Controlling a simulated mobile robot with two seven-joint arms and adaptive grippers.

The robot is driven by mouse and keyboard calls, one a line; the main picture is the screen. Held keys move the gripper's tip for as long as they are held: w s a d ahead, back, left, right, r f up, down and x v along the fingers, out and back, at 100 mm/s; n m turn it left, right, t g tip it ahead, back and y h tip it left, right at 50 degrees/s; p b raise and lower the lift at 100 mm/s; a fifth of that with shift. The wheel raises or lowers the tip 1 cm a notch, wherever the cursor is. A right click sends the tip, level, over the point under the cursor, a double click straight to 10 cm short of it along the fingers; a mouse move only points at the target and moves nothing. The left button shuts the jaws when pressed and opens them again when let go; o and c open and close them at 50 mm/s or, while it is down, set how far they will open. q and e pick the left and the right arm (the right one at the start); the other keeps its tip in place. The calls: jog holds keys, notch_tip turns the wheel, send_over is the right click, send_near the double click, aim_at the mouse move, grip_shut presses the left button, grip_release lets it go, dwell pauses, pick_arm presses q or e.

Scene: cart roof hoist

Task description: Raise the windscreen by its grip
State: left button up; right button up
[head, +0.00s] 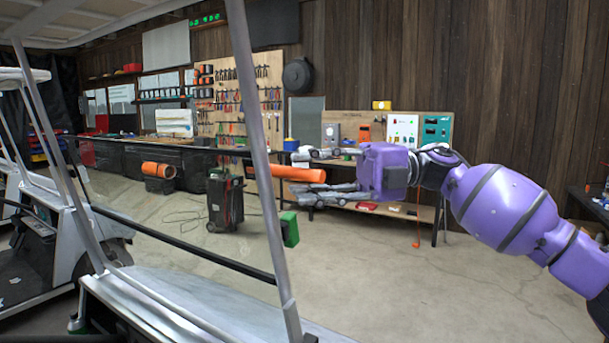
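The windscreen (165,215) is a clear panel between the cart's pale front posts, with a black bar along its upper edge and another low across the front. Its orange grip (298,174) sticks out to the right past the near post. My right gripper (302,173) comes in from the right with its fingers apart, one above and one below the grip in the picture. The grip's free end lies between them; a gap shows on both sides, and I cannot tell the depth exactly. My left gripper is not in view.
The near roof post (257,150) stands close left of my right gripper. A green block (290,229) sits beside it lower down. The cart roof (90,20) overhangs at top left. A workbench (425,212) stands behind; the floor at right is clear.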

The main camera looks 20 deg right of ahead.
jog(key=s+d, duration=0.1)
jog(key=d, duration=1)
jog(key=shift+s+r, duration=0.15)
jog(key=shift+s, duration=0.1)
